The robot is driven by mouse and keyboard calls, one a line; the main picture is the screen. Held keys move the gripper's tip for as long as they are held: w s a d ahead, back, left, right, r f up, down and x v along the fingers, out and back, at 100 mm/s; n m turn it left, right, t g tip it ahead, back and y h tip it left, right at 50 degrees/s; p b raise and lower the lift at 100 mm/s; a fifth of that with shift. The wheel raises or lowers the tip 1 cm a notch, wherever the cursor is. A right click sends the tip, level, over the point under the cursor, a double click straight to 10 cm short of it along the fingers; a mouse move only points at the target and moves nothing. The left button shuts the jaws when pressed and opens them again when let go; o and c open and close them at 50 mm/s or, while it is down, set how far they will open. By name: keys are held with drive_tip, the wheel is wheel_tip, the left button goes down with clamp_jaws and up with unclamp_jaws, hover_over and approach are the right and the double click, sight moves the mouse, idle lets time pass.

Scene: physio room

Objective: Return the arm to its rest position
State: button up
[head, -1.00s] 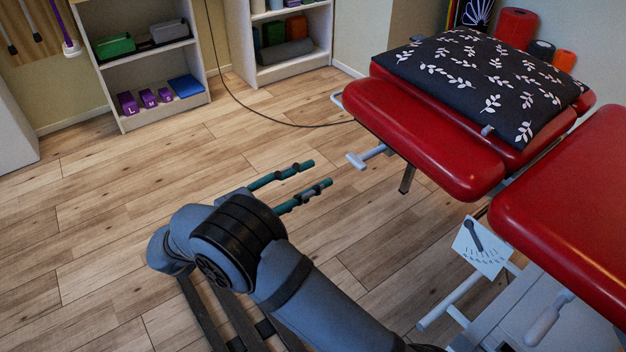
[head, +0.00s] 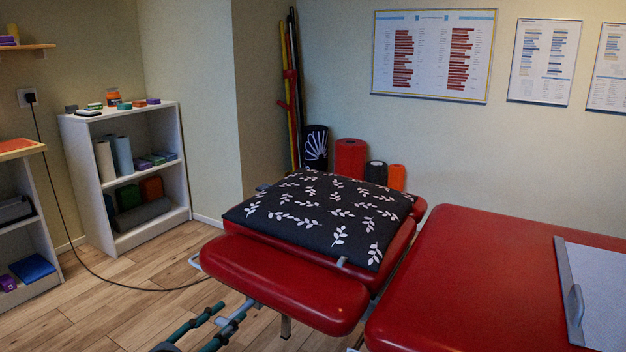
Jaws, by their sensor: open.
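The rest of my arm is below the picture and hidden.
The red treatment table (head: 470,262) fills the lower right, with a dark leaf-patterned cushion (head: 318,212) on its head end and a clipboard (head: 594,290) at right. A white shelf (head: 90,180) stands at the left. A cable (head: 70,240) runs over the floor, which is clear nearby.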

drive_tip(key=shift+n, duration=0.4)
